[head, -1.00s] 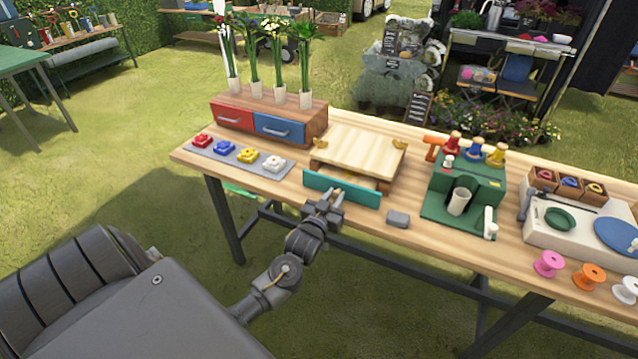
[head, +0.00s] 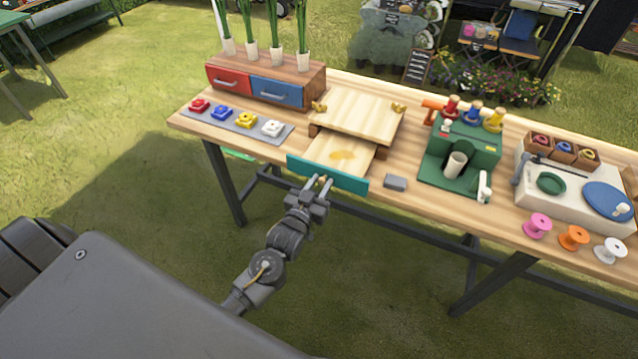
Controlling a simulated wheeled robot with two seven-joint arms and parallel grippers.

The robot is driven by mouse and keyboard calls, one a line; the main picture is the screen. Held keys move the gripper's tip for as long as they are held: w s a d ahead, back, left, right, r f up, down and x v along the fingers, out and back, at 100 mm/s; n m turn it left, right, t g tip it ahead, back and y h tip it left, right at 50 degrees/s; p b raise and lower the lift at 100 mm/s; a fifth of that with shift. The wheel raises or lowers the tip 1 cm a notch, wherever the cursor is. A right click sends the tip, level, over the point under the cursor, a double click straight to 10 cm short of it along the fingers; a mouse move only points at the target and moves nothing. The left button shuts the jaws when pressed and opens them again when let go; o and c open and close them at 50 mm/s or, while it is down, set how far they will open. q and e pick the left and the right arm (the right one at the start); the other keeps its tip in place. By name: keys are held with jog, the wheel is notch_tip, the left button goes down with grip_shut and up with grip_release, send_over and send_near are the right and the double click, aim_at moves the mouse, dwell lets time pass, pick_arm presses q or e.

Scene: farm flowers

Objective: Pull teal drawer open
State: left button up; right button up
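The teal drawer (head: 345,180) sticks out from under the light wooden box (head: 358,115) on the table. Its wooden inside shows, with a yellowish patch on the floor. My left gripper (head: 322,182) is at the middle of the teal front, its two fingers close together around the small handle, which they mostly hide. My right gripper is not in view.
A small grey block (head: 396,183) lies just right of the drawer, and a grey mat (head: 220,127) with coloured pieces lies to its left. A green stand (head: 475,160) is farther right. Open grass lies before the table.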

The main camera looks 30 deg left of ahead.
pick_arm(q)
jog(key=shift+o, duration=1.3)
jog(key=shift+s, duration=0.1)
jog(key=s+b, duration=0.1)
jog(key=s, duration=0.9)
jog(key=shift+s+b, duration=0.3)
jog(key=shift+b, duration=0.1)
